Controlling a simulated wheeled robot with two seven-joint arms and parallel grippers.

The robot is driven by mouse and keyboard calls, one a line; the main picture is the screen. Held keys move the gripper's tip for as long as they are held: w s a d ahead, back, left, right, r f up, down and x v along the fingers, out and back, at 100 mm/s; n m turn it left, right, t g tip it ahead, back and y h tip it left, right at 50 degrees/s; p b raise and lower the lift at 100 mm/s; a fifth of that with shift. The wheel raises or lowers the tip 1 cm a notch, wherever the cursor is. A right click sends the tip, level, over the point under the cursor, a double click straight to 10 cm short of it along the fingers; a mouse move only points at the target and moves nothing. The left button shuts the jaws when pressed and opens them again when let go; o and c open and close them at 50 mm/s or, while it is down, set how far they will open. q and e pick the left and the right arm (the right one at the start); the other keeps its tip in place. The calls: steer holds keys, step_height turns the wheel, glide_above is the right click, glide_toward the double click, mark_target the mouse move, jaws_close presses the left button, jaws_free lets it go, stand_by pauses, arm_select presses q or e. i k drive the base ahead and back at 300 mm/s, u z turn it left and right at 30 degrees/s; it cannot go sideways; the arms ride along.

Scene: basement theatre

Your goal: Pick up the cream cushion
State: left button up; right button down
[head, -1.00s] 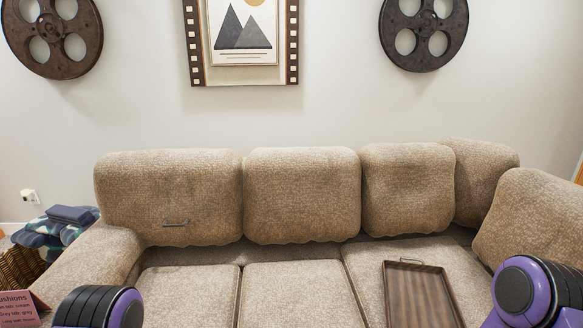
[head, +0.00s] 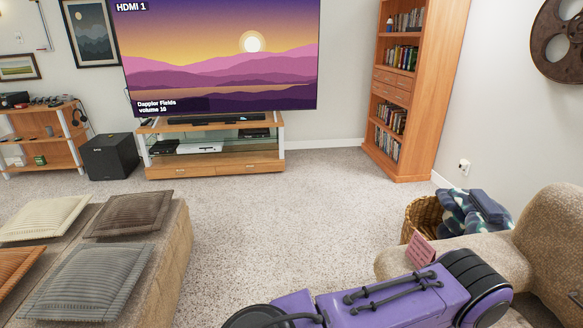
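The cream cushion (head: 42,217) lies flat at the left edge of the head view, on the far part of a tan upholstered seat (head: 176,235). It is partly cut off by the frame edge. A brown cushion (head: 130,214) lies to its right, an orange cushion (head: 15,264) nearer me, and a grey ribbed cushion (head: 85,282) nearer and to the right. A purple and black link of one of my arms crosses the bottom right. Neither gripper shows in this view, and nothing of mine is near the cushions.
Open carpet (head: 270,205) lies between the tan seat and the sofa arm (head: 450,258) at right. A pink card (head: 421,249) stands on that sofa arm beside a wicker basket (head: 425,218) with blankets (head: 466,212). A TV stand (head: 215,146), speaker (head: 109,156) and bookcase (head: 409,95) stand farther back.

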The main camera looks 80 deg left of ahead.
mark_target(40, 219)
steer(key=u, duration=2.9)
steer(key=i, duration=5.9)
